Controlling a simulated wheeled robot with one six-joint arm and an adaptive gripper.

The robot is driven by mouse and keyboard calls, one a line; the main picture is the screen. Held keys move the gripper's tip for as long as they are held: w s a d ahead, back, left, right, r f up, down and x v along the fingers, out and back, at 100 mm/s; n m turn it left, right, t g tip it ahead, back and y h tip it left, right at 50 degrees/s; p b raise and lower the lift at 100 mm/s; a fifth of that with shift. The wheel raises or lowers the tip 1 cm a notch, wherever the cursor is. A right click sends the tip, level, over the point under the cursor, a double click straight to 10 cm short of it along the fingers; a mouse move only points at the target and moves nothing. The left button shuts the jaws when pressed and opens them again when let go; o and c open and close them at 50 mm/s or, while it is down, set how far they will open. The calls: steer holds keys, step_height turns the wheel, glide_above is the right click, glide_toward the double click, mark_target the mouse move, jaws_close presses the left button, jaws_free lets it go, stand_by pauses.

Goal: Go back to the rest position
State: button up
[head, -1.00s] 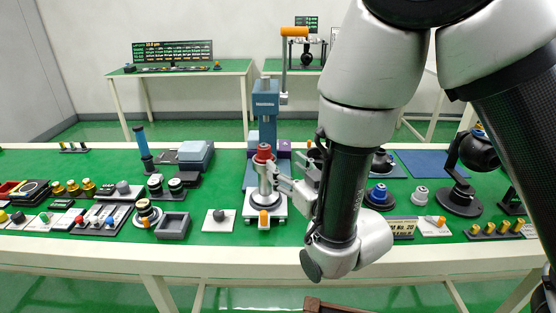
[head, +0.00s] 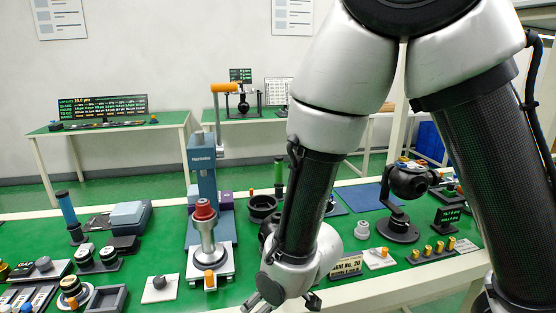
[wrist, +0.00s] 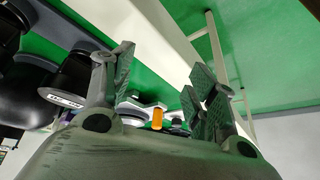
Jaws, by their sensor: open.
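My gripper (wrist: 165,95) shows in the wrist view with its two grey fingers spread apart and nothing between them. In the head view my gripper (head: 262,302) is low in the picture, partly cut off by the bottom edge and close to my wrist link. It is by the front of the green table, right of the silver fixture with a red cap (head: 205,212). It is apart from that fixture. My arm hangs down across the right half of the head view and hides part of the table.
The green table (head: 225,295) carries a blue press (head: 202,160) with an orange handle, a grey tray (head: 106,298), a black camera-like device (head: 408,185) and a row of yellow pegs (head: 440,246). In the wrist view an orange knob (wrist: 157,119) and the table's white edge show beyond the fingers.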

steer(key=s+d+r+m+h, duration=0.1)
steer(key=d+r+m, duration=0.2)
steer(key=d+r, duration=0.6)
steer(key=s+d+r+m+h, duration=0.2)
steer(key=d+r, duration=0.7)
steer(key=d, duration=0.8)
steer(key=s+d+r+m+t+h, duration=0.1)
steer(key=d+r+m, duration=0.3)
steer(key=d+r, duration=0.5)
steer(key=s+d, duration=0.1)
steer(key=d, duration=0.4)
steer(key=shift+r+m+h, duration=0.3)
steer(key=shift+m, duration=0.1)
steer(key=shift+w, duration=0.1)
steer(key=shift+c, duration=0.2)
